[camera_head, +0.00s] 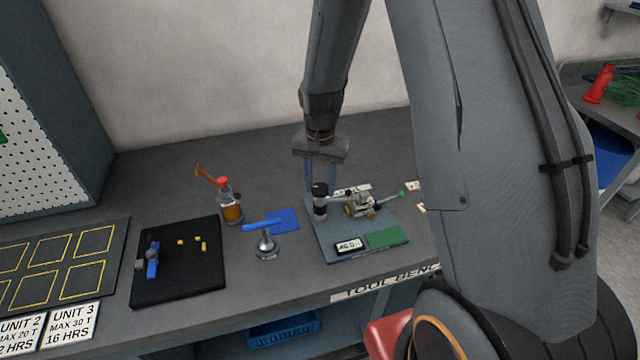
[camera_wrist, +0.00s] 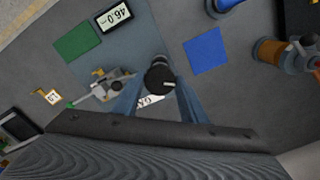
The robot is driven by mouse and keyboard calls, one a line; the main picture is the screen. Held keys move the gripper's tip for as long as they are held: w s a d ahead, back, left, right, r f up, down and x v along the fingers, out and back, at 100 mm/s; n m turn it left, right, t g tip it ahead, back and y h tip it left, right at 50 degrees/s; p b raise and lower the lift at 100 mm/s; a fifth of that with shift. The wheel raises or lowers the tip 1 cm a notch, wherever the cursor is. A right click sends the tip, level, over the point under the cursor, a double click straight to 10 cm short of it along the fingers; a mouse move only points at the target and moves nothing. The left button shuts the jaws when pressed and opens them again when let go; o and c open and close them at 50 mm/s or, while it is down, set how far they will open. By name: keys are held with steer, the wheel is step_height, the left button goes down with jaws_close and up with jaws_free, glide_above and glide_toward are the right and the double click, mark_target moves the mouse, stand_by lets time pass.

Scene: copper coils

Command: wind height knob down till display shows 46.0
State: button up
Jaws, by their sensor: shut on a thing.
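The height knob (camera_head: 320,189) is a black cylinder on top of a dark post at the left of a grey-blue base plate (camera_head: 325,237). My gripper (camera_head: 321,183) comes down from above and is shut on the knob. In the wrist view the round black knob top (camera_wrist: 160,78), with a pale mark, sits between the blue fingers of my gripper (camera_wrist: 160,90). The display (camera_head: 348,245) is a small white panel at the front of the plate. In the wrist view the display (camera_wrist: 115,16) is turned over and appears to read 46.0.
A small metal device with a green-tipped lever (camera_head: 365,203) stands right of the knob. A green pad (camera_head: 387,238) lies beside the display. A black mat (camera_head: 180,285) lies farther left.

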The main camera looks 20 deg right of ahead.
steer(key=o, duration=1.2)
steer(key=shift+r, duration=3.5)
steer(key=s+f+n+b, duration=0.2)
steer(key=s+b, duration=0.1)
steer(key=s, duration=0.2)
steer(key=s+f+n+t+b, duration=0.1)
steer(key=s+f+n+b, duration=0.1)
steer(key=s+b, duration=0.2)
steer(key=s+f+n+b, duration=0.2)
steer(key=s+b, duration=0.2)
steer(key=s, duration=0.2)
steer(key=shift+a+f+n, duration=0.1)
steer(key=shift+f+n, duration=0.1)
steer(key=shift+n, duration=0.2)
